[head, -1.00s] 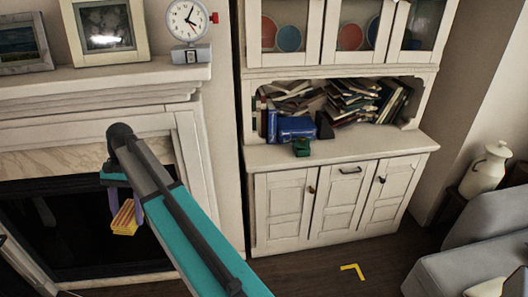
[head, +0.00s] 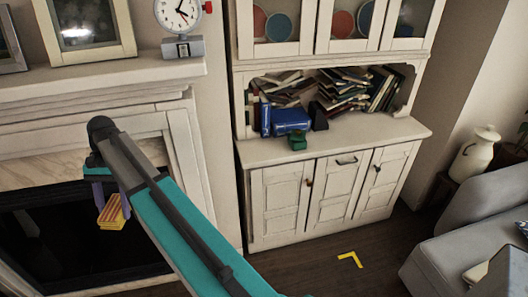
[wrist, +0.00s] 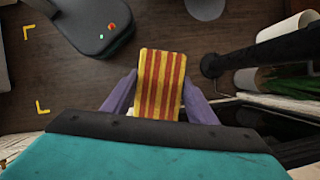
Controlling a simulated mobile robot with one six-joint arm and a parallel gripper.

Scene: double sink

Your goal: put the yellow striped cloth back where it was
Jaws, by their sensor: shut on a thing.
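The yellow cloth with red stripes (wrist: 160,85) is folded into a small block. My gripper (wrist: 160,95) is shut on it, with one purple finger on each side in the wrist view. In the head view the cloth (head: 112,213) hangs below the end of my arm, in front of the dark fireplace opening, well above the floor. My gripper (head: 108,198) is partly hidden there by my arm.
A white hutch (head: 325,190) with books and a green object (head: 297,141) on its counter stands right of the fireplace mantel (head: 110,80). A yellow corner mark (head: 350,259) lies on the open wooden floor. A grey sofa (head: 470,245) stands at right.

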